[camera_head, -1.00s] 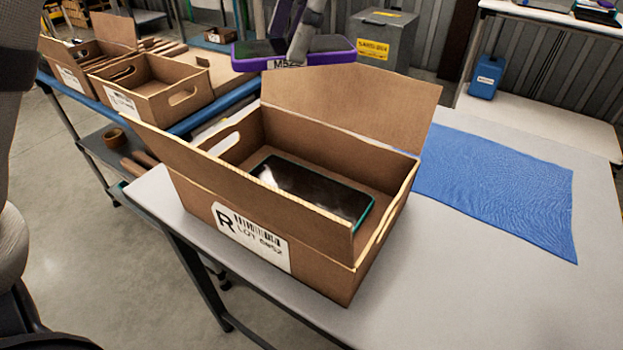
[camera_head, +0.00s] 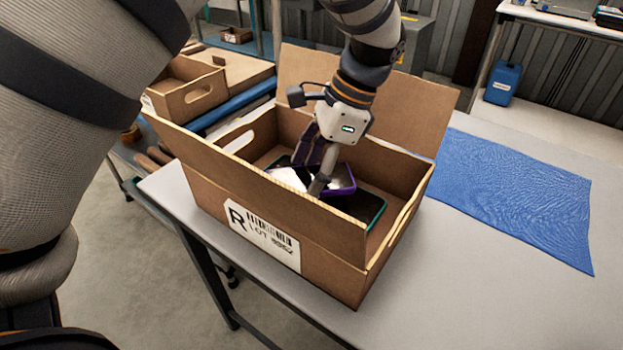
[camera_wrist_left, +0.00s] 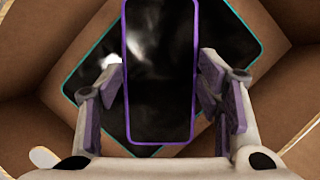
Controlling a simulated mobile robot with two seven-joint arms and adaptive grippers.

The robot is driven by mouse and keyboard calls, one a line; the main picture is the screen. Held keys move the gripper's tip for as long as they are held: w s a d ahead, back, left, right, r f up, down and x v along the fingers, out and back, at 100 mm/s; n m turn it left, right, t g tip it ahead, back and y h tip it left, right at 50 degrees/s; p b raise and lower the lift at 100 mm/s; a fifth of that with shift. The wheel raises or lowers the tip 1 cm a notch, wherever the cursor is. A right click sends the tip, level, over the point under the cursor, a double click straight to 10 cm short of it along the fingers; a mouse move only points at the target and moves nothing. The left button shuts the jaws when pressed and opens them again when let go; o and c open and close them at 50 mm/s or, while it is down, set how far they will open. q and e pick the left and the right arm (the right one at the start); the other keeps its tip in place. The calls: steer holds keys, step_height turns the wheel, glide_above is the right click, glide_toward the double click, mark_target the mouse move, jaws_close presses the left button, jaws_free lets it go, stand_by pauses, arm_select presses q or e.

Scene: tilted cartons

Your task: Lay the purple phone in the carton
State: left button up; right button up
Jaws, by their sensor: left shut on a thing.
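The purple phone (camera_head: 345,184) is inside the open cardboard carton (camera_head: 325,240) with the "R" label, low and over a teal-edged phone (camera_head: 373,211). My left gripper (camera_head: 317,178) reaches down into the carton and is shut on the purple phone. In the left wrist view the purple phone (camera_wrist_left: 160,70) lies between the finger pads, screen showing, with the teal-edged phone (camera_wrist_left: 232,40) behind it, turned at an angle. Whether the two phones touch I cannot tell. The carton's near wall and flap hide part of its floor. My right gripper is not in view.
The carton stands on a grey table (camera_head: 450,290) with its flaps raised at front and back. A blue cloth (camera_head: 520,195) lies flat to the right. Another carton (camera_head: 185,95) stands on a bench at the back left. The table's right front is clear.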

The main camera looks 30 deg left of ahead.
arm_select(q)
steer(key=shift+f, duration=1.05)
steer(key=shift+f, duration=0.1)
steer(key=shift+f, duration=0.5)
steer(key=o, duration=1.3)
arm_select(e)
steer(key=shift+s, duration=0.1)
arm_select(q)
steer(key=b+v, duration=0.1)
steer(key=v, duration=1.2)
steer(key=shift+a+r, duration=0.1)
steer(key=shift+r, duration=0.05)
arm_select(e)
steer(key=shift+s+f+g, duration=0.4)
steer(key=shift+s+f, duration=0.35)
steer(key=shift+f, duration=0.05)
